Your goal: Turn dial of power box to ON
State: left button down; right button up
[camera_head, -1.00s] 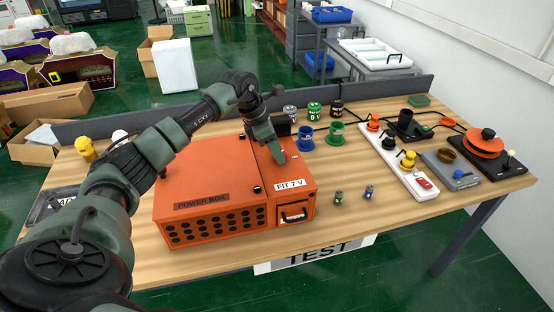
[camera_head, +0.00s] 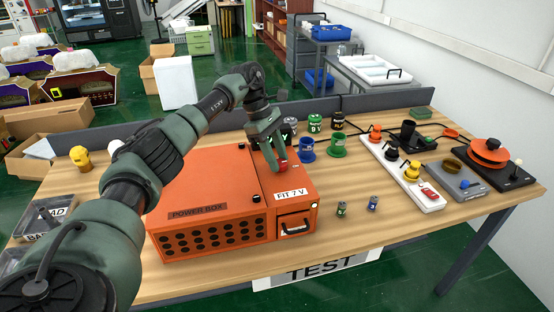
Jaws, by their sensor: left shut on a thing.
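The orange power box (camera_head: 205,185) stands on the wooden table, with a "POWER BOX" label, round vent holes on its front and a "FIT 7 V" label on its right part. My left gripper (camera_head: 280,165) reaches over the top of the right part, pointing down. Its fingers are shut on a small red piece, the dial (camera_head: 283,164), on the box's top. The fingers partly cover the dial, so I cannot read its position. My right gripper is not in view.
Several coloured spools, a blue one (camera_head: 307,150) and a green one (camera_head: 337,146) among them, stand just right of my left gripper. Two small batteries (camera_head: 341,208) stand right of the box. A white switch strip (camera_head: 400,172) lies farther right.

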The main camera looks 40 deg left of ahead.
pick_arm(q)
jog(key=shift+r, duration=0.1)
dwell(0.5)
jog(key=c, duration=0.9)
grip_release()
jog(key=b+v, duration=0.1)
jog(key=v, duration=0.6)
jog(key=shift+r+b, duration=0.35)
jog(key=shift+a+f, duration=0.1)
jog(key=shift+a, duration=0.05)
